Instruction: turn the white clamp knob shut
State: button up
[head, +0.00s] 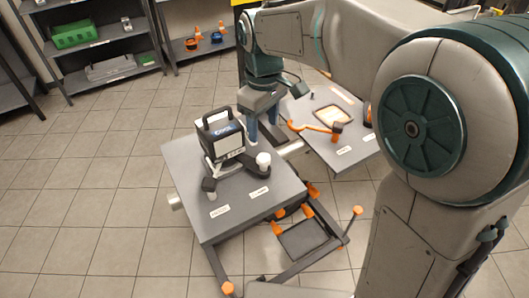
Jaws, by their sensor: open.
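The white clamp knob (263,160) is a short white cylinder at the right end of a dark bracket on the grey table (184,150). A black-and-white boxy device with a black top handle (222,138) stands beside it, to the left. My gripper (262,125) points down with its bluish fingers apart and empty. It appears above and behind the knob in the picture, apart from it. How far the knob is turned cannot be told.
A side table (345,158) at right holds an orange tool (312,128) and a framed panel (333,115). Orange-tipped truss legs (325,222) stick out in front. Shelves (100,45) line the back; floor at left is clear.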

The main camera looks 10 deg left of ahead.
aim_at(264, 157)
notch_tip(264, 157, down, 10)
jog(key=shift+f, duration=0.15)
dwell(0.3)
grip_shut()
jog(key=shift+n+b, duration=0.35)
jog(key=shift+n, duration=0.95)
jog(key=shift+w, duration=0.1)
grip_release()
